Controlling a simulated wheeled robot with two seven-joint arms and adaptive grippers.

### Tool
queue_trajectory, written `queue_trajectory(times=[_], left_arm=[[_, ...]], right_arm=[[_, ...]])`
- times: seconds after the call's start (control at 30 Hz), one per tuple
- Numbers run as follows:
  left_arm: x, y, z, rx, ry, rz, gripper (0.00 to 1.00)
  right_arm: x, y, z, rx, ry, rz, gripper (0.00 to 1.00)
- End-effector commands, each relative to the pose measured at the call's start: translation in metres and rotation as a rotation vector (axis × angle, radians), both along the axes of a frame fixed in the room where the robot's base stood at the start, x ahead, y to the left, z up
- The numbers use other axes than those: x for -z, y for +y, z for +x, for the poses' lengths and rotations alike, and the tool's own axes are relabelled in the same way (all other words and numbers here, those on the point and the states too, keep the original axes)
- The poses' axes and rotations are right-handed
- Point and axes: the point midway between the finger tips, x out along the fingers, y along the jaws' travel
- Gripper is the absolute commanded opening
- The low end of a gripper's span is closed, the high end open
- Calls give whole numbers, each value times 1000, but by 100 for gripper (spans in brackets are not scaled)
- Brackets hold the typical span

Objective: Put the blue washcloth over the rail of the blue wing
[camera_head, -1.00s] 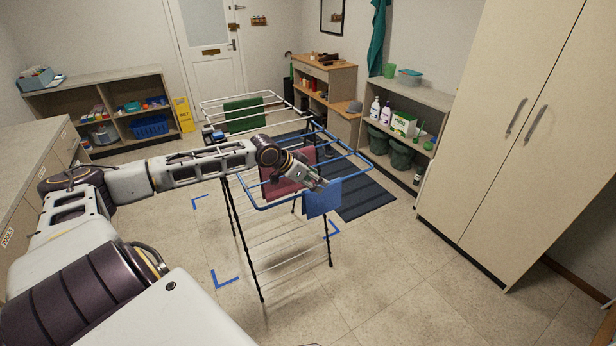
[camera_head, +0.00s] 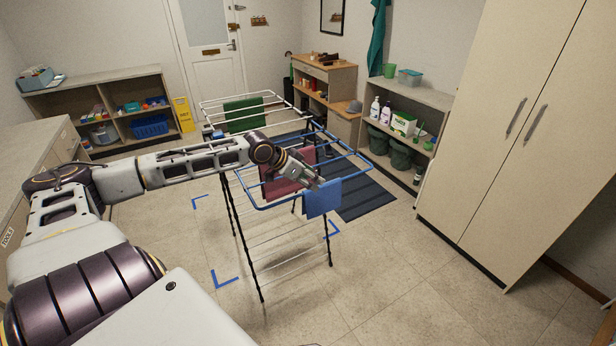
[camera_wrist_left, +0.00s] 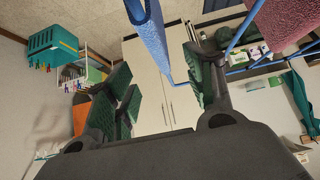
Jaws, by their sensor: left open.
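The blue washcloth (camera_head: 322,199) hangs at the near right corner of the drying rack's blue wing (camera_head: 262,206), draped over its rail. My left gripper (camera_head: 314,183) is just above and beside the cloth in the head view. In the left wrist view its fingers (camera_wrist_left: 160,92) are spread apart and open. There the blue cloth (camera_wrist_left: 148,34) hangs down at the top, near the blue rail (camera_wrist_left: 246,28), and no finger closes on it. A red cloth (camera_head: 284,176) hangs over the same wing. My right gripper is not in view.
A green cloth (camera_head: 243,113) hangs on the rack's white far wing (camera_head: 222,99). The rack's dark legs stand on the floor amid blue corner marks (camera_head: 224,278). A tall cupboard (camera_head: 510,120) stands at the right. Shelves line the walls. The floor in front is clear.

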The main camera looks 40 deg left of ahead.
Motion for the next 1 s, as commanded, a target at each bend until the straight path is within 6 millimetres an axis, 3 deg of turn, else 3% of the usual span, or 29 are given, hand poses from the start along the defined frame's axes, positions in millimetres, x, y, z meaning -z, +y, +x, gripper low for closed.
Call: queue_trajectory(times=[1.0], left_arm=[[-8, 1, -7, 4, 0, 3, 54]], right_arm=[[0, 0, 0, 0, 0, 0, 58]])
